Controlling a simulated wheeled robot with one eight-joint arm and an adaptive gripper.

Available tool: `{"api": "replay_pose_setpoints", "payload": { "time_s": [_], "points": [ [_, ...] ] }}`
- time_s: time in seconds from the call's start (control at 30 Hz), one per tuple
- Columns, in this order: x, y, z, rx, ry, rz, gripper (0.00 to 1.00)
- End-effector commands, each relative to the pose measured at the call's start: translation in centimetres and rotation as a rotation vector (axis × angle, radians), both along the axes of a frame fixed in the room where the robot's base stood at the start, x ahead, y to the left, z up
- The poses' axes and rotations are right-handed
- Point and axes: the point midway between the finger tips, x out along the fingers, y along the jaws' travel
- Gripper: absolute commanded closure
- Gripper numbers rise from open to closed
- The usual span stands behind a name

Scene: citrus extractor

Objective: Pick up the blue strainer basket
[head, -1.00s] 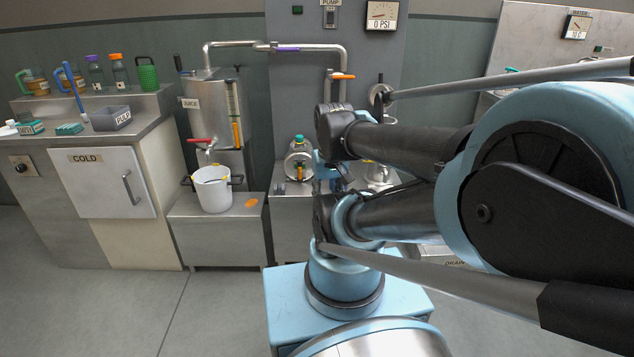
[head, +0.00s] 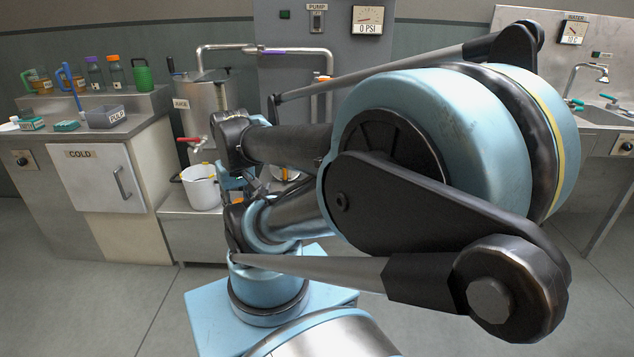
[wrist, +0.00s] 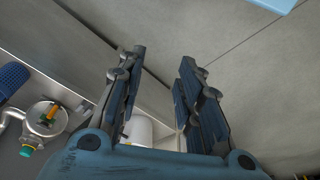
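A blue mesh object (wrist: 14,80), which looks like the blue strainer basket, shows at the left edge of the wrist view, partly cut off. In the head view I cannot make it out; my arm covers that area. My gripper (wrist: 162,57) is open and empty in the wrist view, its two dark blue fingers well apart. The blue mesh object is off to the left of the fingers, not between them. In the head view my gripper is mostly hidden behind my arm links.
A white pot (head: 201,188) stands on a low steel stand (head: 190,235). A steel tank (head: 203,105) rises behind it. A sink (head: 600,112) is at right. The floor at left is clear.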

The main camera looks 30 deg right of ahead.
Motion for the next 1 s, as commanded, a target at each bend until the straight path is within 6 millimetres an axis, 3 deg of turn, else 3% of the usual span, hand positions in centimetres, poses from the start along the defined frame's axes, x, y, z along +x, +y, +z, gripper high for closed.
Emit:
{"api": "replay_pose_setpoints", "payload": {
  "time_s": [0.23,0.37,0.67,1.0],
  "points": [
    [-0.7,0.0,0.6,0.005,-0.012,-0.012,0.67],
    [0.5,-0.3,1.4,0.031,-0.013,-0.078,0.67],
    [6.4,-2.8,4.5,0.165,-0.028,-0.402,0.67],
    [13.7,-9.2,6.8,0.333,-0.060,-0.785,0.67]
  ]
}}
